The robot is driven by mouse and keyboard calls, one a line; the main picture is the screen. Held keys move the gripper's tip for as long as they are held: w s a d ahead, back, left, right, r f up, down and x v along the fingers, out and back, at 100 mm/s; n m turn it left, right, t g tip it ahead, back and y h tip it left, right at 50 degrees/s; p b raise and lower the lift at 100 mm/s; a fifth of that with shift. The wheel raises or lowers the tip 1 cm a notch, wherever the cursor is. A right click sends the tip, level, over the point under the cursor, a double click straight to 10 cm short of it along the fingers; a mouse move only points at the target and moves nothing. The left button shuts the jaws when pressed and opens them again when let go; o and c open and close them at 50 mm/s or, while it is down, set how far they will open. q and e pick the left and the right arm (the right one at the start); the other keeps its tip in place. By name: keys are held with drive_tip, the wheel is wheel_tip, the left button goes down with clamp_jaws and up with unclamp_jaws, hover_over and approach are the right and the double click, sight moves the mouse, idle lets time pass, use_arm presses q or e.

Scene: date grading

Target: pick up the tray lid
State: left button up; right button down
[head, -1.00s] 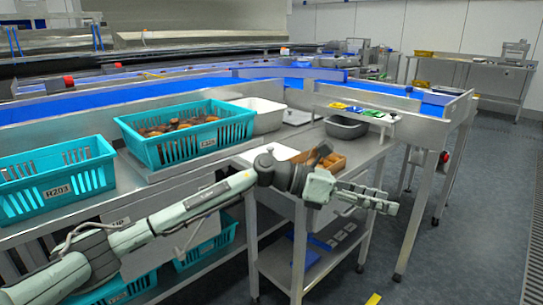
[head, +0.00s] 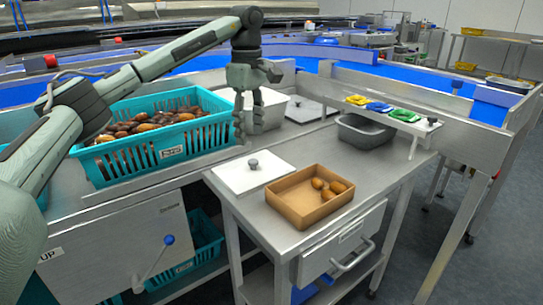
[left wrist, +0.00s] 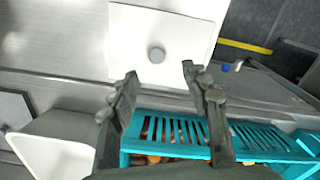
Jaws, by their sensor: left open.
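The tray lid (head: 249,178) is a flat white square with a grey round knob. It lies on the steel side table, left of the open brown tray (head: 292,211), which holds a few dates. My left gripper (head: 248,136) points down above and behind the lid, near the teal crate, open and empty. In the left wrist view the lid (left wrist: 185,35) lies beyond the open fingers (left wrist: 158,82), its knob roughly between their tips and apart from them. My right gripper is not in view.
A teal crate of dates (head: 165,160) stands left of the lid. A white bin (head: 262,98), a grey lid (head: 302,112) and a grey tub (head: 365,134) stand behind. Bare steel (head: 315,153) lies between the lid and the tub.

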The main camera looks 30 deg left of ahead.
sight(253, 161)
use_arm(q)
drive_tip(key=shift+w+a, duration=0.1)
drive_tip(key=shift+w, duration=0.2)
drive_tip(key=shift+f, duration=0.3)
drive_tip(key=f, duration=0.2)
drive_tip(key=shift+s+f, duration=0.25)
drive_tip(key=shift+f, duration=0.1)
wheel_tip(253, 161, down, 4)
drive_tip(key=shift+w+r, duration=0.15)
drive_tip(key=shift+r, duration=0.05)
drive_tip(key=shift+f, duration=0.25)
drive_tip(key=shift+d, duration=0.2)
drive_tip(key=shift+c, duration=0.3)
drive_tip(key=c, duration=0.9)
drive_tip(key=shift+c, duration=0.6)
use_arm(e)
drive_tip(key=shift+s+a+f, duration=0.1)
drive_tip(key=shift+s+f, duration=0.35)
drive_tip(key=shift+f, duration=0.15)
